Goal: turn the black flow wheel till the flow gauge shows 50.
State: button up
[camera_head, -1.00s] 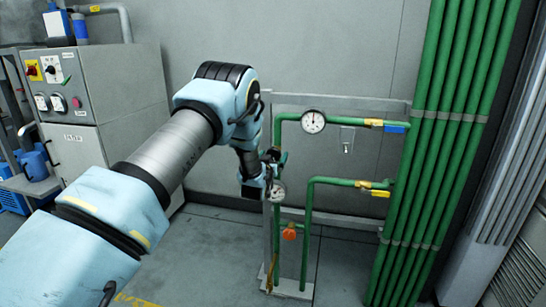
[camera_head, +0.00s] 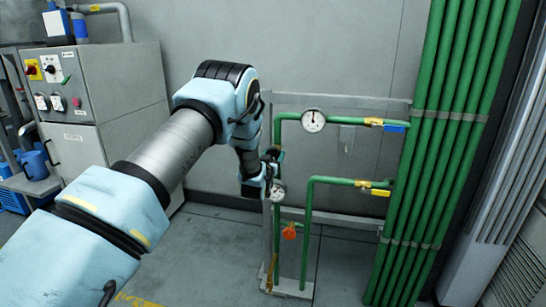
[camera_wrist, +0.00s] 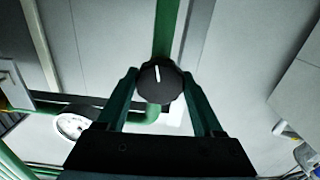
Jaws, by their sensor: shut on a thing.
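The black flow wheel (camera_wrist: 151,88) is a dark knob with a white pointer line, set on a green pipe. In the wrist view the line points up, tilted slightly left. My gripper (camera_wrist: 159,74) is shut on the wheel, one finger on each side. In the head view my gripper (camera_head: 268,168) is at the pipe frame and hides the wheel. A round white gauge (camera_head: 278,193) sits just below it, partly covered. Another gauge (camera_head: 313,121) is higher on the pipe. A gauge also shows in the wrist view (camera_wrist: 72,126). I cannot read their values or tell which shows flow.
Green pipes (camera_head: 308,235) on a grey frame run close around my gripper. An orange valve part (camera_head: 289,232) is below the lower gauge. Thick vertical green pipes (camera_head: 430,150) stand at right. A grey cabinet (camera_head: 110,90) stands at left. The floor between is clear.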

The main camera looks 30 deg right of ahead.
jog(key=shift+f, duration=0.1)
jog(key=m+b, duration=0.3)
jog(key=b, duration=0.1)
jog(key=shift+f+m, duration=0.15)
jog(key=shift+m, duration=0.15)
jog(key=m+b, duration=0.4)
jog(key=m, duration=0.1)
jog(key=shift+r+b, duration=0.2)
jog(key=shift+b, duration=0.2)
jog(key=o, duration=1.4)
jog(key=shift+r, duration=0.1)
jog(key=shift+c, duration=0.2)
jog(key=shift+a, duration=0.1)
jog(key=b+v, duration=0.1)
jog(key=v, duration=0.9)
jog(key=shift+s+a, duration=0.2)
jog(key=shift+s, duration=0.1)
